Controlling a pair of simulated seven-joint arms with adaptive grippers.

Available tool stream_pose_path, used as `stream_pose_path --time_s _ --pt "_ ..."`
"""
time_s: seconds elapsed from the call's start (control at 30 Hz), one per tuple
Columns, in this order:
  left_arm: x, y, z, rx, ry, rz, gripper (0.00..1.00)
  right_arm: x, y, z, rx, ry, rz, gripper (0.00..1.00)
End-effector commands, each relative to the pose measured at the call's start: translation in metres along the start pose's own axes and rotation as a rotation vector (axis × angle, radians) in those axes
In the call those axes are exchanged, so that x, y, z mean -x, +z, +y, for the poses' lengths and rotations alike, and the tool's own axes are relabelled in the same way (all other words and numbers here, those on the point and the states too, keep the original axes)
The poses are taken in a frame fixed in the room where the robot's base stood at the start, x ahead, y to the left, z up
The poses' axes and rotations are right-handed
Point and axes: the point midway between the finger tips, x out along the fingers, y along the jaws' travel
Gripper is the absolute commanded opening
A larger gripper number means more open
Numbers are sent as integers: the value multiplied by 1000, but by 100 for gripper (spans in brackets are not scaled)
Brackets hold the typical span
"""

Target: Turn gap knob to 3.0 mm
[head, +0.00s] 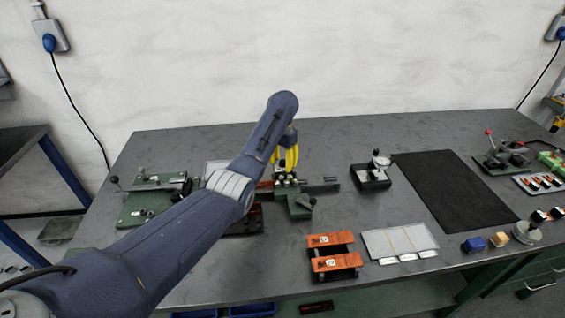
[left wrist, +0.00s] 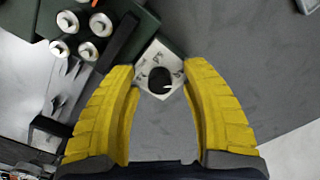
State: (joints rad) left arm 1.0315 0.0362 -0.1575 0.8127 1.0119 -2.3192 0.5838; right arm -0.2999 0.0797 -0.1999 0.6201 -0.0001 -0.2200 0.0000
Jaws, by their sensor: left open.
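The gap knob (left wrist: 160,80) is a dark, roughly round knob on a white dial plate (left wrist: 174,64) with small printed marks. It shows in the left wrist view between the tips of my yellow left gripper fingers. The marks are too small to read surely, so its setting is unclear. My left gripper (left wrist: 159,70) is open, with a finger on each side of the plate and a gap to the knob. In the head view my left gripper (head: 287,157) is above the green machine (head: 292,204), and I cannot make out the knob surely. My right gripper is not in view.
Several metal rollers or posts (left wrist: 84,27) and a dark bar (left wrist: 117,42) sit beside the dial. Orange-topped blocks (head: 332,262) and a pale sheet panel (head: 398,240) lie in front. A dial gauge stand (head: 372,172) and a black mat (head: 452,190) are to the right.

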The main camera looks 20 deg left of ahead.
Motion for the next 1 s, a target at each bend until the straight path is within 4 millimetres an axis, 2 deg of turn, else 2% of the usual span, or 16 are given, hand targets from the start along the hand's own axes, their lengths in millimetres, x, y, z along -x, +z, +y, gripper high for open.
stream_pose_path --time_s 0.07,0.47,0.77,1.0 --pt "0 0 0 0 0 0 47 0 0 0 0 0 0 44" --pt "0 0 0 0 0 0 1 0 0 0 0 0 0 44" --pt "0 0 0 -4 0 0 0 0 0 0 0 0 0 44" --pt "0 0 0 -79 1 -1 0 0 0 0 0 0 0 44"
